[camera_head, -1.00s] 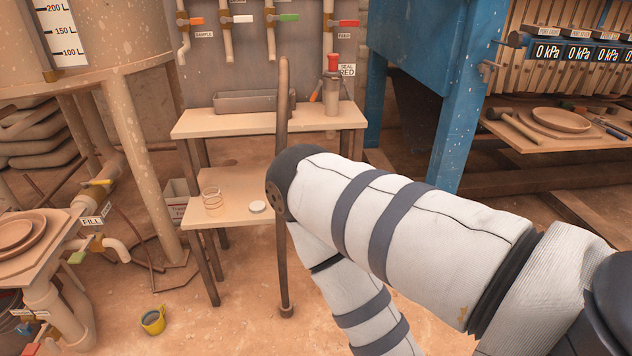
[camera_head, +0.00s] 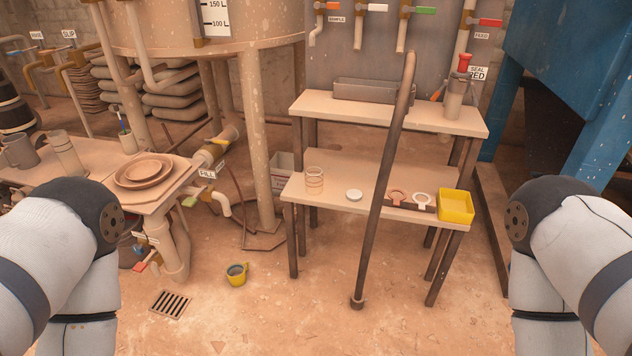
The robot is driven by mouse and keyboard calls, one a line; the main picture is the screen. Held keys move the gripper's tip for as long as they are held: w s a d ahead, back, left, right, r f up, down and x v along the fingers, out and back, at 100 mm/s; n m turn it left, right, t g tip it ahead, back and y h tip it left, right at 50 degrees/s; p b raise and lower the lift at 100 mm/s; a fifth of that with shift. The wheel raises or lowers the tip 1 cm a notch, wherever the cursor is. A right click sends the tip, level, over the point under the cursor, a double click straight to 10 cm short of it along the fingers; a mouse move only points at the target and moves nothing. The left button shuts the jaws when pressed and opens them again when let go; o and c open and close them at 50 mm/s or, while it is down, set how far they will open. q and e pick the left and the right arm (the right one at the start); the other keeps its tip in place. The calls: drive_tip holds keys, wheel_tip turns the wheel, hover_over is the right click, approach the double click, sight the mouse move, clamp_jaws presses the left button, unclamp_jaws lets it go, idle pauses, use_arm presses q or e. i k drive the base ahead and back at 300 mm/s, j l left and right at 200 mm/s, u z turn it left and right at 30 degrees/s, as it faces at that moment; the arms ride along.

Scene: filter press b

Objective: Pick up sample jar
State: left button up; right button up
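A clear glass jar (camera_head: 314,181) with brownish rings, which looks like the sample jar, stands upright on the left part of the low bench (camera_head: 338,168). A round white lid (camera_head: 354,195) lies flat on the bench to its right, apart from it. My two arms show only as bent white links at the left and right picture edges. Both grippers are out of view, and neither arm is near the jar.
A slanted dark pole (camera_head: 383,200) stands in front of the bench. A yellow tray (camera_head: 456,206) and two ring-shaped pieces lie to its right. The upper shelf (camera_head: 420,118) holds a grey trough (camera_head: 372,91). A yellow cup (camera_head: 237,274) stands on the floor.

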sight(314, 176)
drive_tip(key=i+j+z, duration=0.1)
drive_tip(key=i+z, duration=0.35)
drive_tip(key=i, duration=0.6)
